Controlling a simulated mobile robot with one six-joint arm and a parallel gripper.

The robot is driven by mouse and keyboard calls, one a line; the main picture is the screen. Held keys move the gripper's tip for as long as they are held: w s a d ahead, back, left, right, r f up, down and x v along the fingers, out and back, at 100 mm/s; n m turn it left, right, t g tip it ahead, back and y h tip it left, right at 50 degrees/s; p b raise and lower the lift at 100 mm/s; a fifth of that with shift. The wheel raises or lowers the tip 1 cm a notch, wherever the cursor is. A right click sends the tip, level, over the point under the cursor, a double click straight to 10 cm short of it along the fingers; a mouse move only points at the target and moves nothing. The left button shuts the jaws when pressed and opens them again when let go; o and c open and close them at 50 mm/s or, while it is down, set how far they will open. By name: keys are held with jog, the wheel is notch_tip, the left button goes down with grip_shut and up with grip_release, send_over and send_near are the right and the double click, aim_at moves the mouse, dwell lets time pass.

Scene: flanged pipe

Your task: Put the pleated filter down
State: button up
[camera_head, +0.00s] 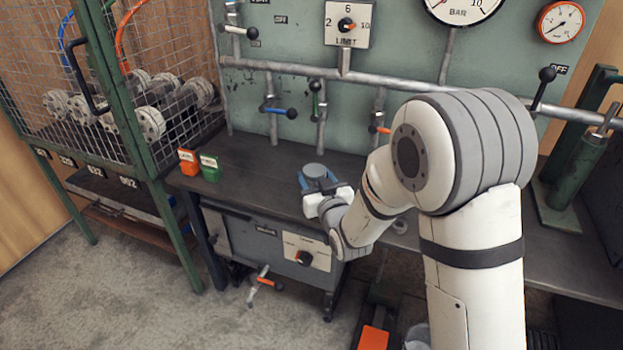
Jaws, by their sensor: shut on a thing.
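A small blue-grey cylinder with a round top (314,171), which I take to be the pleated filter, is upright over the front part of the dark bench top. My gripper (319,186) comes at it from the front right and is shut on it. The gripper body and wrist hide the lower front of the filter. I cannot tell whether its underside touches the bench or is a little above it.
An orange box (188,162) and a green box (210,168) stand left of the filter on the bench (255,170). Valve levers, one blue (292,113), stick out from the panel behind. A mesh cage (75,75) with flanged pipes is at left. Bench between boxes and filter is clear.

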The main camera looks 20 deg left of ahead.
jog(key=shift+f, duration=0.15)
jog(key=o, duration=1)
jog(key=shift+r, duration=0.3)
jog(key=b+v, duration=0.4)
jog(key=v, duration=0.7)
jog(key=shift+s+d+f, duration=0.1)
jog(key=shift+d+f, duration=0.05)
jog(key=shift+f, duration=0.05)
